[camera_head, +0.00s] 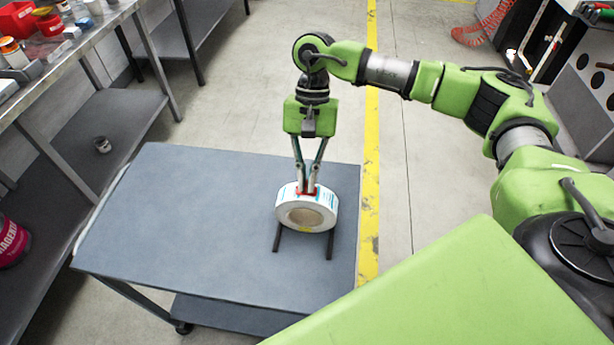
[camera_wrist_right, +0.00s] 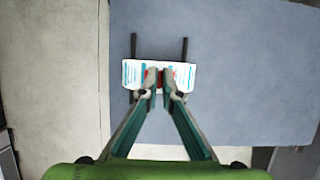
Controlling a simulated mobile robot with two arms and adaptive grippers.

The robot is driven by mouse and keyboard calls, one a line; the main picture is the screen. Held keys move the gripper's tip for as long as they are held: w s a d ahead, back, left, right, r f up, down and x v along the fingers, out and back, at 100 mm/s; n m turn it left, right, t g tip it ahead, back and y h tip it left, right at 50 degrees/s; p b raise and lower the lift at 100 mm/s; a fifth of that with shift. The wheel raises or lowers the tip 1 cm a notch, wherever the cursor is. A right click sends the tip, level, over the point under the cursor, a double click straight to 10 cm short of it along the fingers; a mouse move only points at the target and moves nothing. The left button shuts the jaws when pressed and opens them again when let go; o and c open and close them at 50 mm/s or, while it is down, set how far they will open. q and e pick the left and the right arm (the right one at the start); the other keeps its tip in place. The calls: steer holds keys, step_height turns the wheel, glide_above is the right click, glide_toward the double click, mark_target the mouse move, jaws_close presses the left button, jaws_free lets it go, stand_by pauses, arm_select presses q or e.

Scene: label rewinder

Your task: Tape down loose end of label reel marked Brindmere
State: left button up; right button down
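A white label reel (camera_head: 305,217) with a tan core stands on edge on two dark rails on the grey cart top. Its white and blue printed rim faces up in the right wrist view (camera_wrist_right: 131,74); I cannot read a name on it. A small red patch (camera_head: 311,188) lies at the top of the rim, between and beside my right fingertips, and it also shows in the right wrist view (camera_wrist_right: 159,78). My right gripper (camera_head: 307,190) points down with its fingertips close together at the rim. I cannot tell whether they pinch the red piece. My left gripper is out of view.
The grey cart top (camera_head: 190,215) is clear left of the reel. A metal workbench (camera_head: 95,40) with red bins (camera_head: 15,20) and jars stands at the left. Dark equipment (camera_head: 585,75) stands at the right.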

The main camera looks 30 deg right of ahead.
steer(key=shift+f+b, duration=0.45)
steer(key=shift+b, duration=0.15)
stand_by(0.7)
stand_by(0.4)
steer(key=c, duration=2.2)
jaws_free()
